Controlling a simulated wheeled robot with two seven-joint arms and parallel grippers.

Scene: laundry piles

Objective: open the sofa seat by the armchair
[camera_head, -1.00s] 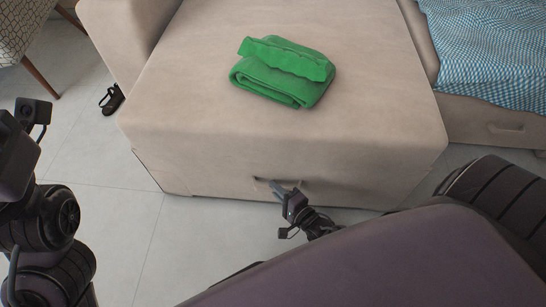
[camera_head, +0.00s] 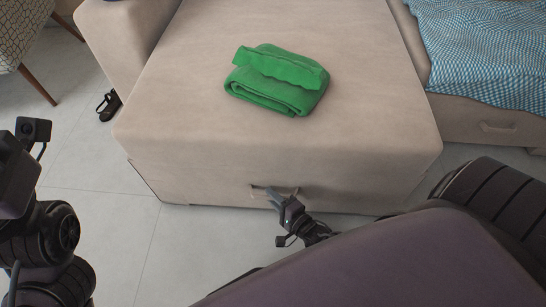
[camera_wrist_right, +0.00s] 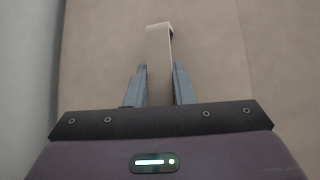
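The sofa seat (camera_head: 210,140) is a beige block jutting out beside an armrest. A strap handle (camera_head: 289,190) is on its lower front face. My right gripper (camera_head: 272,197) is at this handle. In the right wrist view, its two fingers (camera_wrist_right: 159,88) lie on either side of the pale handle (camera_wrist_right: 159,45) and appear to press on it. The patterned armchair (camera_head: 22,35) shows partly at the top left. My left arm is at the left edge; its fingers are not in view.
A folded green cloth (camera_head: 278,82) lies on the seat. A blue checked cloth (camera_head: 485,50) covers the sofa part at the right, which has its own handle (camera_head: 497,127). A dark shoe (camera_head: 109,105) lies on the floor by the armrest. The tiled floor in front is clear.

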